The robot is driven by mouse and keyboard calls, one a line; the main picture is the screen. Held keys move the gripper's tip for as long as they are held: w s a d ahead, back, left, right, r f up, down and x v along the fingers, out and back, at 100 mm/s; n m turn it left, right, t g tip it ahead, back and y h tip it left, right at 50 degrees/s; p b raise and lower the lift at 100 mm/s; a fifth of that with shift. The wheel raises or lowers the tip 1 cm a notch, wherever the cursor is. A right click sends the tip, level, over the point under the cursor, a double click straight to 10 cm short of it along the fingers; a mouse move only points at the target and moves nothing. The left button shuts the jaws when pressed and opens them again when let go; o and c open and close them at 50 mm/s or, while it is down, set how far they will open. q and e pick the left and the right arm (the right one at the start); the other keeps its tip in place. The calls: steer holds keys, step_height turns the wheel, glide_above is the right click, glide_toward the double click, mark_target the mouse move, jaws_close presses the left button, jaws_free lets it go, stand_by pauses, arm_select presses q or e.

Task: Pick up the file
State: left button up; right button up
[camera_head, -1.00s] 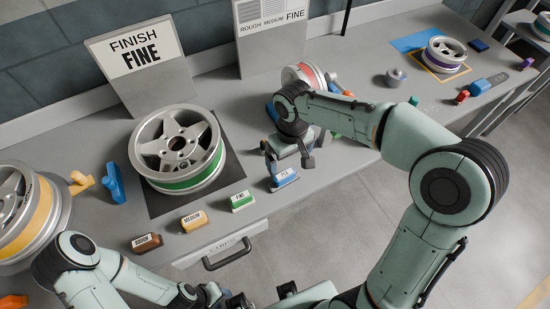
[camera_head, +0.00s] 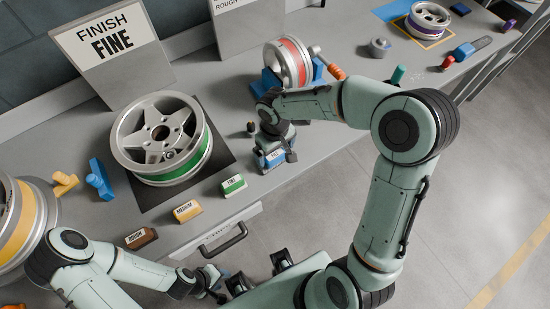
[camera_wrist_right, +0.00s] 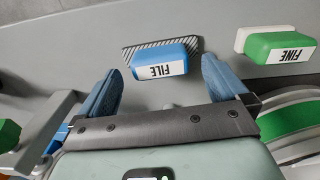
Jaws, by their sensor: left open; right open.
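The file is a blue block with a white "FILE" label (camera_wrist_right: 160,62); it lies on a striped dark pad on the grey bench. In the head view the file (camera_head: 272,158) is partly hidden by my right gripper (camera_head: 276,152). In the right wrist view my right gripper (camera_wrist_right: 162,72) is open, its two blue-grey fingers pointing towards the file, one to each side in the picture. Nothing is between the fingers' bases. My left gripper (camera_head: 222,286) is open and empty in front of the bench, far from the file.
A green "FINE" block (camera_head: 233,185), yellow "MEDIUM" block (camera_head: 187,211) and brown "ROUGH" block (camera_head: 140,238) lie along the front edge. A wheel with a green band (camera_head: 165,140) lies on a dark mat. A red-banded wheel (camera_head: 290,62) stands in a blue holder behind my right gripper.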

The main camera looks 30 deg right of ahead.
mark_target(275, 154)
steer(key=shift+f, duration=1.45)
steer(key=c, duration=1.2)
arm_select(q)
steer(key=shift+f, duration=0.1)
arm_select(e)
steer(key=shift+o, duration=0.2)
steer(key=shift+r, duration=0.1)
arm_select(q)
steer(key=w+r+p, duration=0.1)
steer(key=r+p, duration=0.1)
steer(key=r, duration=0.1)
steer(key=shift+w, duration=0.35)
arm_select(e)
step_height(275, 154, up, 20)
steer(key=o, duration=0.4)
steer(key=shift+c, duration=0.4)
